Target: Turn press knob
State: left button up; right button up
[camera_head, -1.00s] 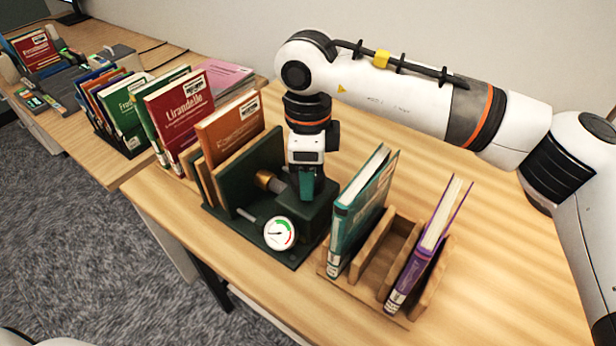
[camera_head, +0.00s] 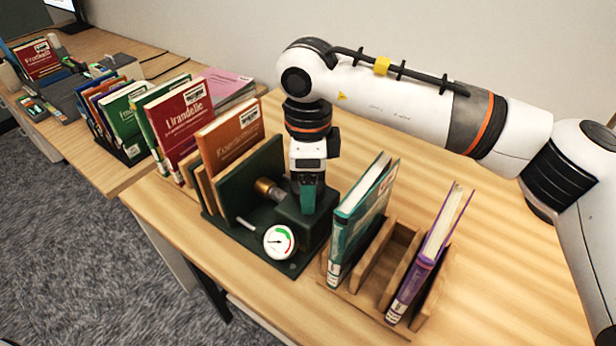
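The press (camera_head: 257,254) is a dark green device with a flat base, an upright plate and a block on its right. A round white gauge (camera_head: 279,242) with a green and red arc sits at its front. A brass-coloured screw part (camera_head: 268,189) lies between plate and block. Books, one of them orange (camera_head: 232,140), stand against the plate's left side. My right gripper (camera_head: 307,205) points down at the block, around where a knob would be; the knob itself is hidden. Its teal fingers are seen edge-on, so their opening does not show. My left gripper is not in view.
A wooden rack (camera_head: 366,294) right of the press holds a teal book (camera_head: 357,222) and a purple book (camera_head: 428,258). More books, including a red one (camera_head: 182,122), stand at the left.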

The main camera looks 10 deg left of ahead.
jog(key=shift+r, duration=0.1)
notch_tip(320, 180, up, 12)
jog(key=b, duration=0.1)
dwell(0.5)
